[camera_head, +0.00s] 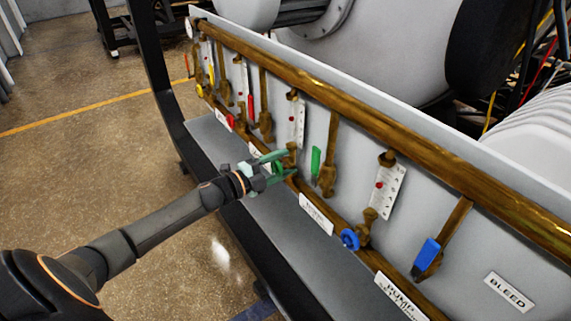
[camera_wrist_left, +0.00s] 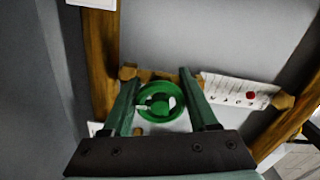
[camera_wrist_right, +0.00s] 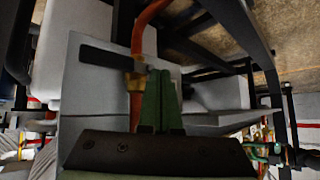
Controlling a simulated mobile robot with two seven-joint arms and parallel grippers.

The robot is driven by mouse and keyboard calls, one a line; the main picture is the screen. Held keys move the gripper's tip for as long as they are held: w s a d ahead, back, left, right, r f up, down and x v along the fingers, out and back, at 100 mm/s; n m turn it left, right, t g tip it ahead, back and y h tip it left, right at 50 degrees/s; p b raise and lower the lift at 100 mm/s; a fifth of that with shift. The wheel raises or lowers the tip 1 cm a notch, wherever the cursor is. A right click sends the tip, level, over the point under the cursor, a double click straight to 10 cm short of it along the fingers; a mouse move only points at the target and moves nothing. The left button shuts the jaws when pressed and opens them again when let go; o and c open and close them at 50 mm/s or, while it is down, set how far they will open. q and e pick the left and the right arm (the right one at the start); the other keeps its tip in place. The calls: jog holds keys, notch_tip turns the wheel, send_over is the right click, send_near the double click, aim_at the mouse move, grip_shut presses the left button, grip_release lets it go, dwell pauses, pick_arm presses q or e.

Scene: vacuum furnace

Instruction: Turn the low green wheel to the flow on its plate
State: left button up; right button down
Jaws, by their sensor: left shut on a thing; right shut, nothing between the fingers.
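The low green wheel (camera_wrist_left: 160,101) sits on a brass valve at the foot of a flow gauge. In the left wrist view it lies between the two fingers of my left gripper (camera_wrist_left: 164,88), which is shut on its rim. In the head view my left gripper (camera_head: 284,163) reaches the wheel from the left and hides most of it. The plate (camera_wrist_left: 240,90) beside the wheel is white with marks and a red dot. Its figures are too small to read. My right gripper (camera_wrist_right: 160,85) is shut and empty, seen only in its own wrist view.
To the right of the wheel are a green lever (camera_head: 315,161), a blue wheel (camera_head: 350,240) and a blue lever (camera_head: 427,254). Red levers and a yellow wheel lie farther left. A thick brass pipe (camera_head: 400,130) runs above. A grey ledge (camera_head: 215,150) lies below the panel.

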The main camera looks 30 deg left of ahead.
pick_arm(q)
jog(key=m+b, duration=0.1)
jog(key=m, duration=0.2)
jog(key=shift+m, duration=0.4)
jog(key=m+b, duration=0.1)
jog(key=m, duration=0.1)
jog(key=shift+m, duration=0.4)
jog(key=shift+m+b, duration=0.5)
jog(key=shift+m, duration=0.4)
jog(key=shift+m+b, duration=0.6)
jog(key=shift+m, duration=1.2)
jog(key=shift+r+m+b, duration=0.1)
jog(key=shift+m+b, duration=0.4)
pick_arm(e)
notch_tip(320, 180, down, 4)
jog(key=shift+w+d+r, duration=0.1)
jog(key=shift+r, duration=0.05)
pick_arm(q)
jog(key=o, duration=1.4)
jog(key=shift+c, duration=0.2)
